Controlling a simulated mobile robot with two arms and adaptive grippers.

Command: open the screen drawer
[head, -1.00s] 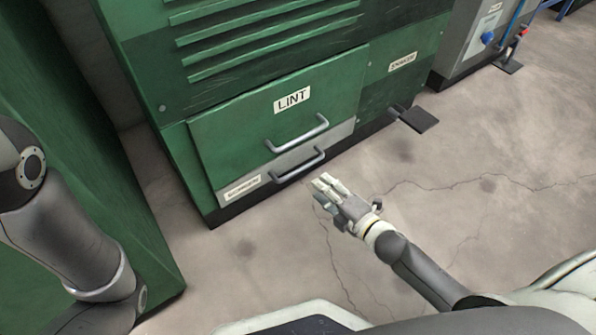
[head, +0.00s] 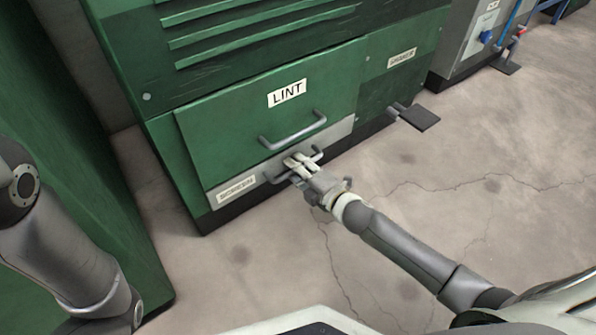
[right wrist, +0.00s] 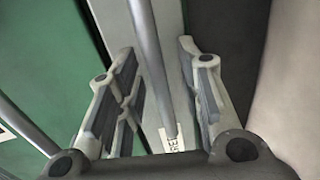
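The screen drawer (head: 226,197) is a narrow pale grey front low on the green machine, labelled SCREEN at its left end. It looks closed. Its grey bar handle (right wrist: 150,60) runs between the fingers of my right gripper (right wrist: 160,95) in the right wrist view. The fingers are open, with a gap on each side of the bar. In the head view my right gripper (head: 293,165) is at the drawer's handle and hides part of it. My left arm shows at the left edge; its gripper is out of view.
The green LINT panel (head: 235,125) with its own bar handle (head: 293,133) sits right above the drawer. A dark pedal (head: 420,117) sticks out at the machine's right foot. A green cabinet side (head: 70,170) stands at the left. The concrete floor in front is clear.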

